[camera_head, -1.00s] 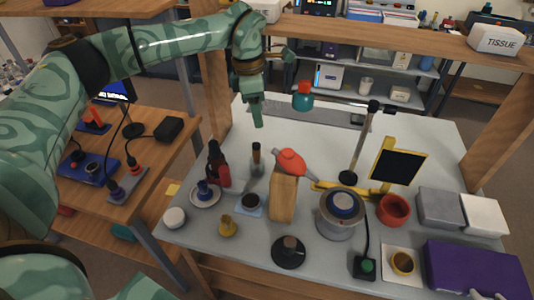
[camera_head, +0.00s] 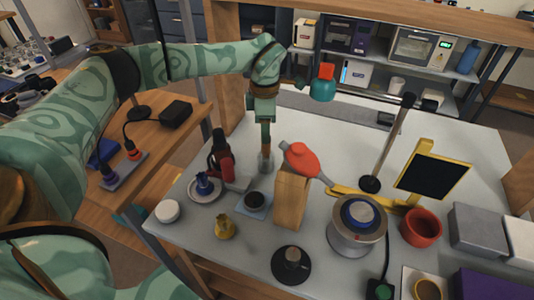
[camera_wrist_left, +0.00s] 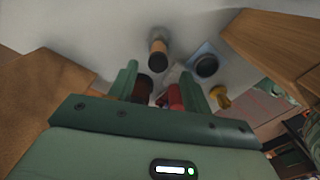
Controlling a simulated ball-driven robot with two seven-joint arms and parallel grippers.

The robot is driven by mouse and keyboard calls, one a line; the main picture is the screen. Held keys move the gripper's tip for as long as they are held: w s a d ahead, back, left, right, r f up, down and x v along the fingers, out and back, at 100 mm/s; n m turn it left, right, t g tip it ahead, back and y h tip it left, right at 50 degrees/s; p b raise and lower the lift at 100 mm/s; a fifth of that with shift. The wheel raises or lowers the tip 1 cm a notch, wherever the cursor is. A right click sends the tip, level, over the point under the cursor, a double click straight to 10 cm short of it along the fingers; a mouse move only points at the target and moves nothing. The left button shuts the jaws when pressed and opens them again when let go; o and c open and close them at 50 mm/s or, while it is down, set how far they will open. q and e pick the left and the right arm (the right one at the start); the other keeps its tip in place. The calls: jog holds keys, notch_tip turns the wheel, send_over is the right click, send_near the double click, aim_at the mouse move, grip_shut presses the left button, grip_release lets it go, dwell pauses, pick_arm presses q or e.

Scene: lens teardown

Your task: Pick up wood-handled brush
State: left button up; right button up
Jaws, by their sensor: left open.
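The wood-handled brush (camera_head: 266,163) stands upright on the grey table, left of a wooden block; its upper part is hidden behind my left gripper in the head view. In the left wrist view the brush (camera_wrist_left: 158,46) shows a wooden band, a dark end and a grey lower part. My left gripper (camera_head: 265,143) points down over the brush. It is open, with the brush beyond its fingertips (camera_wrist_left: 162,82) and roughly between them in the picture; I cannot tell the exact gap. My right gripper is not in view.
Close by stand a dark red bottle (camera_head: 221,155), a dark jar on a blue pad (camera_head: 255,200), a saucer with a blue piece (camera_head: 205,188), and the wooden block (camera_head: 290,200) with an orange blower (camera_head: 303,157).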

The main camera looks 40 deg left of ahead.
aim_at(266, 153)
pick_arm(q)
jog(key=f, duration=0.1)
jog(key=f+b, duration=0.1)
jog(key=f, duration=0.1)
jog(key=f+b, duration=0.1)
jog(key=f, duration=0.1)
jog(key=shift+w+f, duration=0.1)
jog(key=shift+w, duration=0.15)
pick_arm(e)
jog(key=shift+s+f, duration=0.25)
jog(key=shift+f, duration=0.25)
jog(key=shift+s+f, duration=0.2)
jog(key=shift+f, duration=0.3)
pick_arm(q)
grip_shut()
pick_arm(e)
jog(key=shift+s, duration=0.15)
pick_arm(q)
jog(key=shift+r, duration=0.25)
